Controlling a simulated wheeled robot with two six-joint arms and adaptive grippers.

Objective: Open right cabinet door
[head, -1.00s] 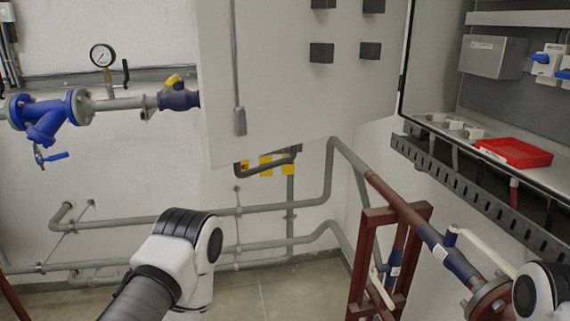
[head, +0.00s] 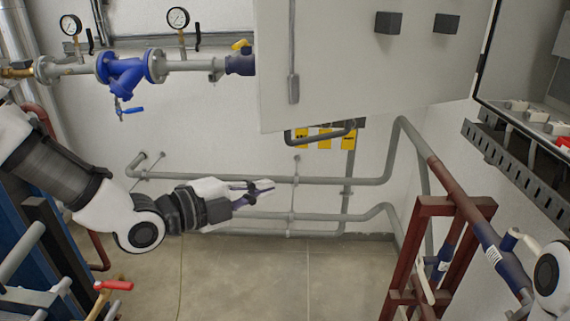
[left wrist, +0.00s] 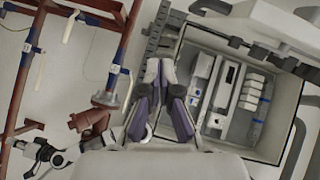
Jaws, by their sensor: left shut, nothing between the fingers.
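A pale grey cabinet door (head: 350,75) hangs at the top middle of the head view, with a long vertical handle bar (head: 293,60) and dark square blocks. It stands swung out from the cabinet, whose lit interior (head: 535,85) shows at the right edge. The open cabinet box also shows in the left wrist view (left wrist: 238,95). A separate right door cannot be made out. My left gripper (head: 268,188) is shut and empty, below the door and apart from it; its fingers also show in the left wrist view (left wrist: 160,75). My right gripper is not clearly seen.
Grey pipes (head: 240,180) run along the wall behind my left gripper. A blue valve (head: 125,72) and gauges sit on the upper left pipe. A brown-red frame (head: 408,250) stands right of centre. A slotted rail (head: 520,165) juts below the cabinet. The middle floor is clear.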

